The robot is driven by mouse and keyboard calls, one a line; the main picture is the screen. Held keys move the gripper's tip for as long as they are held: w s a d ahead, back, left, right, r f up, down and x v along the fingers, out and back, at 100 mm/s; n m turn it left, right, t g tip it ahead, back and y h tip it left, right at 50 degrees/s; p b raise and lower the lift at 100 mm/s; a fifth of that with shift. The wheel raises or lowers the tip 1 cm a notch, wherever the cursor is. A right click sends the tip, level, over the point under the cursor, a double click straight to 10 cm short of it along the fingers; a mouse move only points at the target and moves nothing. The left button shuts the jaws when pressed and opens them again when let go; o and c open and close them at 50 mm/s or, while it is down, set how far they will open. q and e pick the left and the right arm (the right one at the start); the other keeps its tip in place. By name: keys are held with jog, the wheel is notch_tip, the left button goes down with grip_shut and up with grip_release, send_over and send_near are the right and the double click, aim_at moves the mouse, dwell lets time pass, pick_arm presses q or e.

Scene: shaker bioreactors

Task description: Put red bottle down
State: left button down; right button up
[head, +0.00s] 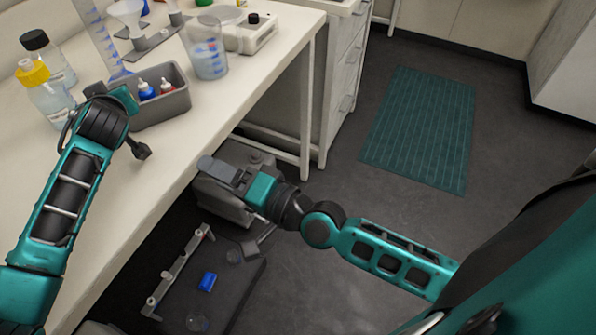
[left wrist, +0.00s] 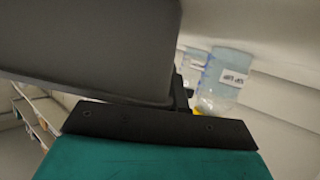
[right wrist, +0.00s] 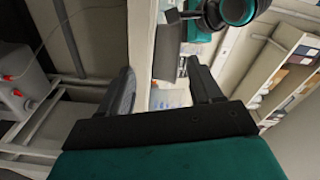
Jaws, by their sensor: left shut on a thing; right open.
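A small red bottle (head: 166,87) with a white cap stands in a grey caddy (head: 165,110) on the bench, beside a small blue bottle (head: 146,90). My left gripper (head: 128,98) is at the left end of the caddy and is shut on it, by its wall as far as I can tell. The caddy (left wrist: 90,45) fills the upper left of the left wrist view and hides the fingertips. My right gripper (head: 222,172) is open and empty, off the bench's front edge and well away from the red bottle. Its spread fingers also show in the right wrist view (right wrist: 160,88).
A yellow-capped bottle (head: 48,98) and a black-capped bottle (head: 55,62) stand left of the caddy. A beaker (head: 207,55), a graduated cylinder (head: 97,38) and a white instrument (head: 248,35) stand behind. The bench front (head: 150,165) is clear. A green mat (head: 420,128) lies on the floor.

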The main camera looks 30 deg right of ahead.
jog(key=s+d+f+n+g+h, duration=0.2)
jog(key=s+d+f+n+h, duration=0.2)
jog(key=f, duration=0.4)
jog(key=s+d+f+n+g+h, duration=0.2)
jog(key=s+d+f+n+h, duration=0.1)
jog(key=s+d+f+n, duration=0.3)
jog(key=shift+s+d+f+n+h, duration=0.35)
jog(key=shift+d+f, duration=0.3)
jog(key=shift+f, duration=0.25)
pick_arm(q)
jog(key=c, duration=1.2)
grip_release()
jog(key=shift+o, duration=0.2)
